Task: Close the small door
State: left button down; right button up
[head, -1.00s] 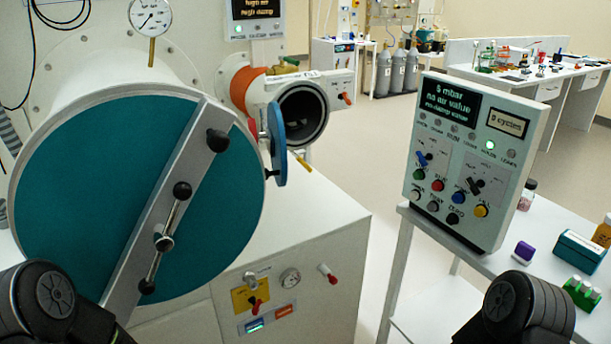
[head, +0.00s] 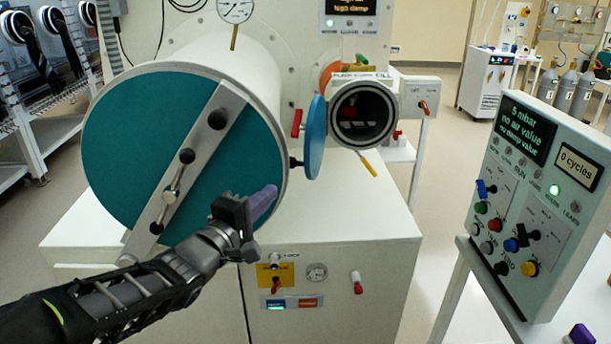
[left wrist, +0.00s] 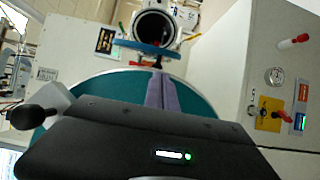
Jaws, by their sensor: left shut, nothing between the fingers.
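The small door is a blue disc (head: 315,138), seen nearly edge-on in the head view. It stands open, swung out to the left of the small round port (head: 363,113), whose dark inside shows. In the left wrist view the door (left wrist: 148,47) shows as a thin blue edge below the port (left wrist: 155,24). My left gripper (head: 264,203) is shut and empty, its purple fingers in front of the large teal door's lower right part. The fingers also show in the left wrist view (left wrist: 161,91), pointing toward the small door, apart from it.
The large teal door (head: 130,120) with its diagonal bar and knobs is shut, close behind my left gripper. A yellow-tipped handle (head: 369,170) hangs below the port. A control panel (head: 535,200) stands at the right. Floor shows between cabinet and panel.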

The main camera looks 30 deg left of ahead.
pick_arm(q)
jog(key=shift+w+d, duration=0.1)
jog(key=w+a, duration=0.1)
jog(key=w, duration=0.8)
jog(key=shift+w, duration=0.4)
